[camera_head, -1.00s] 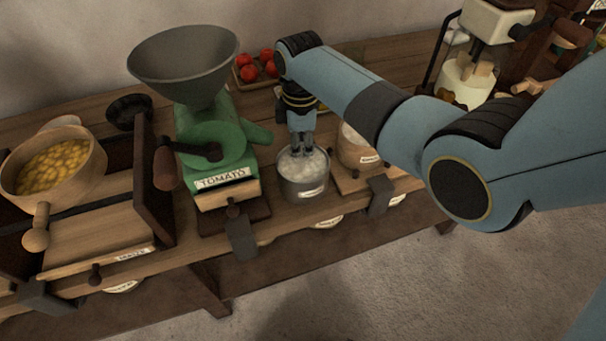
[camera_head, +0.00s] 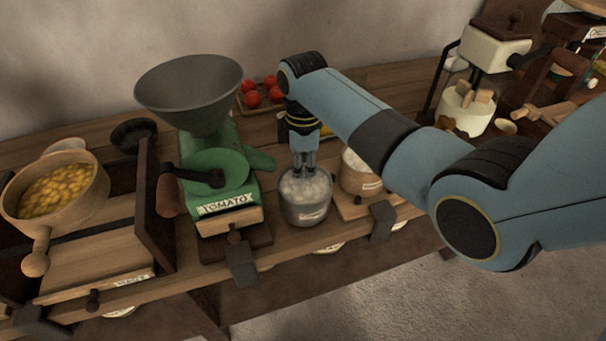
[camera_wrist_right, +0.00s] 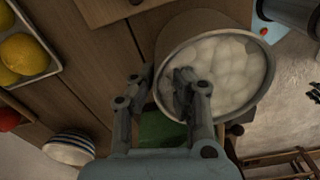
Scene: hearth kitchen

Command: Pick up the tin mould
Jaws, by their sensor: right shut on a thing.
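In the right wrist view one finger of the gripper (camera_wrist_right: 158,88) is inside the tin mould (camera_wrist_right: 268,82) and the other outside. I cannot tell whether its base is clear of the bench. My left gripper is not in view.
The green tomato mill (camera_head: 216,170) stands close on the left. A wooden tub (camera_head: 360,176) stands close on the right. A tray of tomatoes (camera_head: 262,95) lies behind. A bowl of yellow pieces (camera_head: 52,192) is at far left. A cream grinder (camera_head: 490,58) stands at back right.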

